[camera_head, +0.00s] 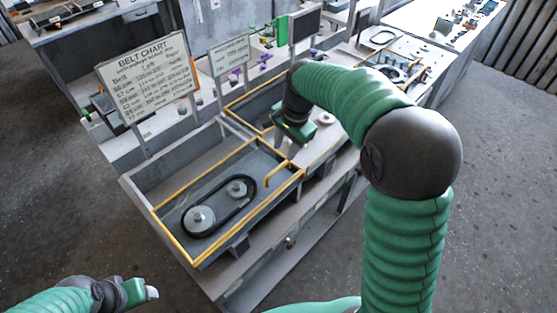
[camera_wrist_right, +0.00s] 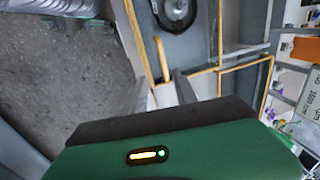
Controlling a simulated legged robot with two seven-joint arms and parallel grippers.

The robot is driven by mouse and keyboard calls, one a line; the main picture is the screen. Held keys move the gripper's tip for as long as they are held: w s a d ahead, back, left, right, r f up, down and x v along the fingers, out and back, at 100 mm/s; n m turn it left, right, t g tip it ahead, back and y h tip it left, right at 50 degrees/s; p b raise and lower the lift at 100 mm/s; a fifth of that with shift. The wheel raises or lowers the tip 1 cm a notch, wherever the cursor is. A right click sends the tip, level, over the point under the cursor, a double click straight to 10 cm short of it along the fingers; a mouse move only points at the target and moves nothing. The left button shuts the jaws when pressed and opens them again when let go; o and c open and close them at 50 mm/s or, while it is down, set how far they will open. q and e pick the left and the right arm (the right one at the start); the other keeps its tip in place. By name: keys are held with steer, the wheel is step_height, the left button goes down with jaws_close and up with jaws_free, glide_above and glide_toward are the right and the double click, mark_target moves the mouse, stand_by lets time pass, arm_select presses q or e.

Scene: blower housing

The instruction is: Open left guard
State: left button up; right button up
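The left guard (camera_head: 166,233) is a yellow-edged frame lying flat over a grey box. Two grey pulleys (camera_head: 200,217) and a black belt (camera_head: 214,232) show inside it. Its yellow handle (camera_head: 275,174) is at the right end, and it also shows in the right wrist view (camera_wrist_right: 161,58). My right gripper (camera_head: 288,145) is just above and behind the handle in the head view. In the wrist view its two fingers (camera_wrist_right: 161,90) are apart, with the handle beyond and between them; contact is not visible. My left gripper (camera_head: 150,293) is low at the left, away from the guard; its finger gap is unclear.
A belt chart sign (camera_head: 148,78) and a smaller sign (camera_head: 229,54) stand behind the box. A second yellow-edged frame (camera_head: 250,95) is behind my right gripper. A white round part (camera_head: 325,118) lies on the bench to its right. Floor (camera_head: 110,225) at the left is clear.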

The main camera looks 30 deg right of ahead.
mark_target(279, 167)
steer(key=x, duration=0.2)
steer(key=w+x, duration=0.1)
steer(key=x, duration=0.2)
steer(key=p+x, duration=0.1)
steer(key=x, duration=0.2)
steer(key=shift+w+d, duration=0.25)
steer(key=shift+w+d+f, duration=0.1)
steer(key=shift+d+f, duration=0.05)
steer(key=shift+f, duration=0.35)
steer(key=shift+w+d+f, duration=0.1)
steer(key=shift+d+f, duration=0.05)
steer(key=shift+f, duration=0.4)
steer(key=shift+s+f, duration=0.15)
steer(key=shift+s, duration=0.2)
steer(key=shift+a, duration=0.25)
steer(key=shift+w+a, duration=0.2)
steer(key=shift+w, duration=0.05)
steer(key=c, duration=0.5)
jaws_close()
arm_select(q)
steer(key=shift+w+d+r, duration=0.2)
steer(key=shift+w+r, duration=0.45)
steer(key=shift+r, duration=0.05)
arm_select(e)
steer(key=shift+s+d, duration=0.1)
steer(key=shift+d, duration=0.05)
